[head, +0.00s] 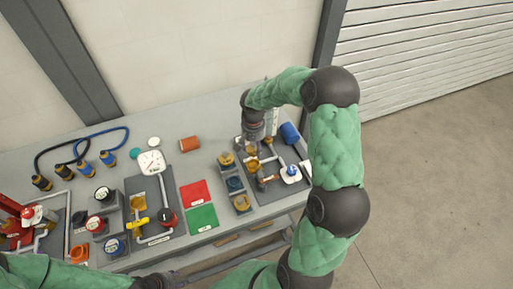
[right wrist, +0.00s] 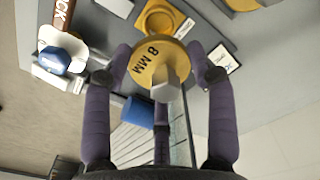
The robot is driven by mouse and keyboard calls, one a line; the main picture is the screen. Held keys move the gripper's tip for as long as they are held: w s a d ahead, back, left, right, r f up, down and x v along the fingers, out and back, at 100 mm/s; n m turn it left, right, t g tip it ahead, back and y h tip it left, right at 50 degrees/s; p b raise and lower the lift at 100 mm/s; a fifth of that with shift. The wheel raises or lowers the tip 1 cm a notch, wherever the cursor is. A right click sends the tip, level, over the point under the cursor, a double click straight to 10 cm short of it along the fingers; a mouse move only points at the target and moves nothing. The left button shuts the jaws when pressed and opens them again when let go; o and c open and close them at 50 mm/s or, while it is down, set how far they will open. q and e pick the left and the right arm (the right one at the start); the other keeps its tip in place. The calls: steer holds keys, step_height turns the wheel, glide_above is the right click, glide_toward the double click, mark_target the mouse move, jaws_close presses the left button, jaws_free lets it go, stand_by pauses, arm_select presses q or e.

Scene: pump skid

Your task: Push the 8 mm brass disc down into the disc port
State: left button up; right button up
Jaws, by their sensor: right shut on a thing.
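The brass disc (right wrist: 150,62), marked "8 MM", has a grey hexagonal stem and sits between the fingers of my right gripper (right wrist: 160,60), which is shut on it. In the head view my right gripper (head: 254,134) points down over the back of the right-hand grey panel; the disc is not clearly seen there. A yellow round fitting with an opening (right wrist: 160,18) lies beyond the disc in the right wrist view; it may be the disc port, but I cannot tell. The disc appears apart from it. My left gripper (head: 165,281) is low at the bottom edge, its jaws unclear.
A blue cylinder (head: 290,133) and a blue-knobbed white fitting (head: 292,171) stand close to my right gripper. A rack of round pieces (head: 235,184) is left of it. Red (head: 195,194) and green (head: 201,218) mats lie further left, beside a gauge (head: 151,162).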

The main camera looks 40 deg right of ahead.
steer(key=shift+f+b, duration=1.55)
steer(key=shift+f, duration=1.05)
steer(key=shift+a, duration=0.1)
steer(key=shift+f+b, duration=1.55)
steer(key=shift+f, duration=0.2)
steer(key=o, duration=1.6)
steer(key=shift+o, duration=0.2)
steer(key=shift+s, duration=0.1)
